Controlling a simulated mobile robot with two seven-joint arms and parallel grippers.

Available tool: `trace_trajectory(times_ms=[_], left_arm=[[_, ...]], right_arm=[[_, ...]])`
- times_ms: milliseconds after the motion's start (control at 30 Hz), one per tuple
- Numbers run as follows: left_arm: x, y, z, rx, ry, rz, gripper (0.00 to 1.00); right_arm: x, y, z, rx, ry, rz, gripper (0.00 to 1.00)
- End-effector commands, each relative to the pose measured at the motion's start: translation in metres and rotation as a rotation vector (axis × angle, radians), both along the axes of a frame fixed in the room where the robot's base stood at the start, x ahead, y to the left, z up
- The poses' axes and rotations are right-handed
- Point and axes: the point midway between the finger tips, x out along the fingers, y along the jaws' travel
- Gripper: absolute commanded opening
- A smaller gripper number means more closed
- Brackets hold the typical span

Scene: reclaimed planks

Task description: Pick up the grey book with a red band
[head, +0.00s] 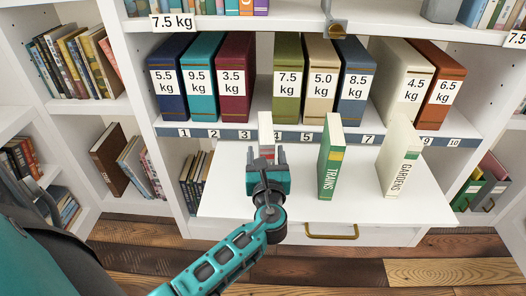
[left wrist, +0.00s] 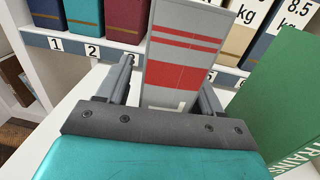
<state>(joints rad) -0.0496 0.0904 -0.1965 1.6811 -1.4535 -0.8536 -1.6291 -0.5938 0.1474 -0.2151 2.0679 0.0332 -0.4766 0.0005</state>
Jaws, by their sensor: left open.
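The grey book with a red band (head: 265,125) stands upright on the white pull-out board, mostly hidden behind my left gripper (head: 267,155) in the head view. In the left wrist view the grey book (left wrist: 185,75) shows one broad red band and thinner red stripes. There my left gripper is open, with one finger on each side of the book. I cannot tell whether the fingers touch it. The lower part of the book is hidden by the gripper body. My right gripper is in neither view.
A green TRAINS book (head: 331,160) stands to the right on the white board (head: 290,205), and a cream GARDENS book (head: 399,155) farther right. Several weight-labelled binders (head: 287,80) line the shelf behind a numbered rail (head: 230,134). The board between TRAINS and GARDENS is clear.

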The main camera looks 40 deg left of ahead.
Motion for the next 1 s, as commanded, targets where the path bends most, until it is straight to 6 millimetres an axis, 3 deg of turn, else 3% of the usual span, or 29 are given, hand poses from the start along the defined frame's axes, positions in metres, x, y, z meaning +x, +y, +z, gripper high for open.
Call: trace_trajectory(times_ms=[333,1000], left_arm=[[-0.0007,-0.0020,0.0000,0.000,0.000,0.000,0.64],[-0.0006,-0.0015,0.0000,0.001,0.001,0.001,0.00]], right_arm=[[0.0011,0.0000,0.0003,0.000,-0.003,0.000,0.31],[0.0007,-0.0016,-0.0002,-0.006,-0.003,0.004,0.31]])
